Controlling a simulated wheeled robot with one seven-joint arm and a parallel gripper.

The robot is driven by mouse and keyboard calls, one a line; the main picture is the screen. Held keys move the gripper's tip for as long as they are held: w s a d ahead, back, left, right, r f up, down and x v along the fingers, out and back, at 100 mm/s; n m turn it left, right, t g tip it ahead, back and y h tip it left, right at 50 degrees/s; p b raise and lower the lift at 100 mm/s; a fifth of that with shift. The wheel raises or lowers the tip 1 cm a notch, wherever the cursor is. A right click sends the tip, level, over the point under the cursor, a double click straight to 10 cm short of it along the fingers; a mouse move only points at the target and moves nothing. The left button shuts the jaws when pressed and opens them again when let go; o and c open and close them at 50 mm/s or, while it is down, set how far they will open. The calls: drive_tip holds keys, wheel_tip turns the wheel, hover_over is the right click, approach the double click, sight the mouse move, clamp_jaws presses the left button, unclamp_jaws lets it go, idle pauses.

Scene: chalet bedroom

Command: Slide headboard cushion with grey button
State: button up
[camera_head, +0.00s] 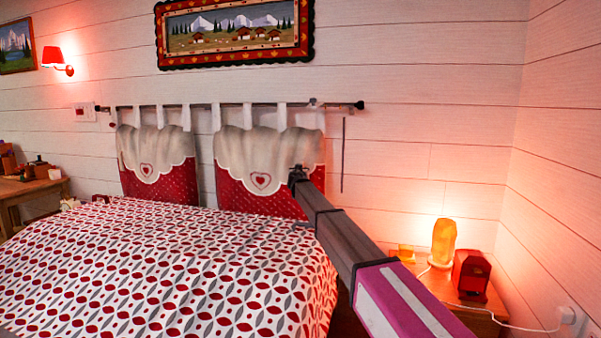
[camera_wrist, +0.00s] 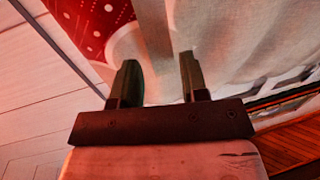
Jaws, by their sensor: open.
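Two headboard cushions hang side by side by white fabric tabs from a dark rod (camera_head: 200,106) on the wall. The left cushion (camera_head: 155,150) and the right cushion (camera_head: 250,148) are red with white dots below and have a scalloped white top with a heart. My gripper (camera_head: 297,172) is in front of the right cushion's right side. In the wrist view my gripper (camera_wrist: 158,75) is open, with white and red dotted cushion fabric (camera_wrist: 225,35) beyond its fingers. Contact is unclear. I cannot make out a grey button.
The bed (camera_head: 160,265) with a patterned cover fills the lower left. A nightstand (camera_head: 470,308) at right holds a lit orange lamp (camera_head: 443,243) and a red object (camera_head: 471,275). A framed picture (camera_head: 235,32) hangs above the rod. The wall right of the cushions is mostly bare.

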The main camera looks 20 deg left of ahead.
drive_tip(key=s+d, duration=0.1)
drive_tip(key=s, duration=0.6)
drive_tip(key=shift+d, duration=0.2)
drive_tip(key=s+d+f+m+g+h, duration=0.1)
drive_tip(key=s+d+f+g+h, duration=0.2)
drive_tip(key=d+f, duration=0.8)
drive_tip(key=s+d+f+m+g+h, duration=0.15)
drive_tip(key=s+d+f, duration=0.4)
drive_tip(key=d, duration=0.95)
drive_tip(key=s+d+f+m+g+h, duration=0.1)
drive_tip(key=s+d+f+g+h, duration=0.25)
drive_tip(key=d+f, duration=0.8)
drive_tip(key=s+d+f+g+y, duration=0.2)
drive_tip(key=s+d+f+g, duration=0.45)
drive_tip(key=s+d, duration=0.8)
drive_tip(key=s+d+f+g+y, duration=0.1)
drive_tip(key=s+d+f, duration=0.1)
drive_tip(key=s, duration=0.7)
drive_tip(key=s+d+f+n+g+y, duration=0.1)
drive_tip(key=s+f, duration=0.3)
drive_tip(key=s, duration=0.5)
drive_tip(key=shift+s+d+f+g+y, duration=0.2)
drive_tip(key=shift+d+f+g+y, duration=0.15)
drive_tip(key=shift+d+g, duration=0.35)
